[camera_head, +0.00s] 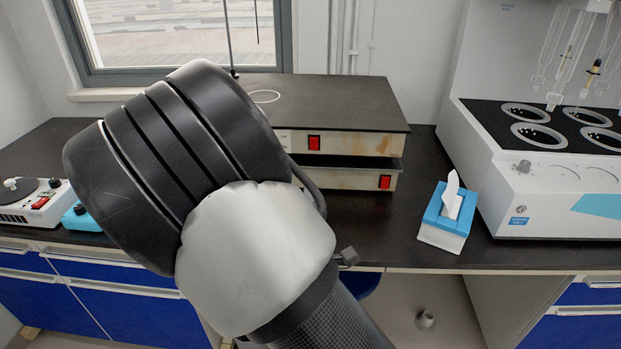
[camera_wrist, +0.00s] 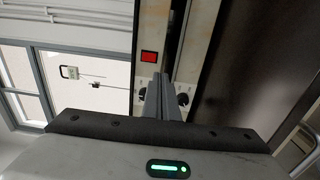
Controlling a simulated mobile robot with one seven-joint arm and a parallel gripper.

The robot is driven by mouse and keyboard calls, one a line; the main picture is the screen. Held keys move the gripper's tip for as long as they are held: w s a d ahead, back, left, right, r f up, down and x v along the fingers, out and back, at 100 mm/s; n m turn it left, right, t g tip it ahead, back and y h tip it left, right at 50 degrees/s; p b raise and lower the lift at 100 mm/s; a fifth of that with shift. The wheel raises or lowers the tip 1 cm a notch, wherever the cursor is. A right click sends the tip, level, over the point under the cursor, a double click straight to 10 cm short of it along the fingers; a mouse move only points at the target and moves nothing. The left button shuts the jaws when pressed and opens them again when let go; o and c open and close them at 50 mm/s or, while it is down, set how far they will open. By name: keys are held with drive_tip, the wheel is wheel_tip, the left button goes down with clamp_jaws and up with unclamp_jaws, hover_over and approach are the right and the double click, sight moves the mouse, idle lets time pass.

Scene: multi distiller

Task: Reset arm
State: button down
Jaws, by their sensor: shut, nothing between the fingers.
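My arm fills the left middle of the head view, with a black ribbed joint and a white link in front of the bench. The arm hides my gripper in that view. In the wrist view my gripper (camera_wrist: 163,98) is shut, its two grey fingers together and nothing between them. The fingers point toward the front of the stacked hotplate units, near a red switch (camera_wrist: 149,57) and dark knobs. The picture does not show clearly whether they touch anything.
Two stacked hotplate units (camera_head: 345,142) stand on the black bench (camera_head: 400,215) behind my arm. A blue tissue box (camera_head: 444,217) stands to the right, beside the white multi distiller (camera_head: 545,185). A white device (camera_head: 32,205) is at far left. Bench between hotplates and tissue box is bare.

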drive_tip(key=s+d+r+m+g, duration=0.4)
drive_tip(key=s+d+m, duration=0.15)
drive_tip(key=s, duration=0.25)
drive_tip(key=s+d+r+m+g+p, duration=0.1)
drive_tip(key=s+d+r+m+g, duration=0.4)
drive_tip(key=s, duration=0.3)
drive_tip(key=s+d+r+m+g, duration=0.35)
drive_tip(key=s+d+m, duration=0.3)
drive_tip(key=s, duration=0.25)
wheel_tip(320, 180, up, 20)
drive_tip(key=p, duration=2.1)
drive_tip(key=shift+w+a+m+y, duration=0.3)
drive_tip(key=shift+a, duration=0.15)
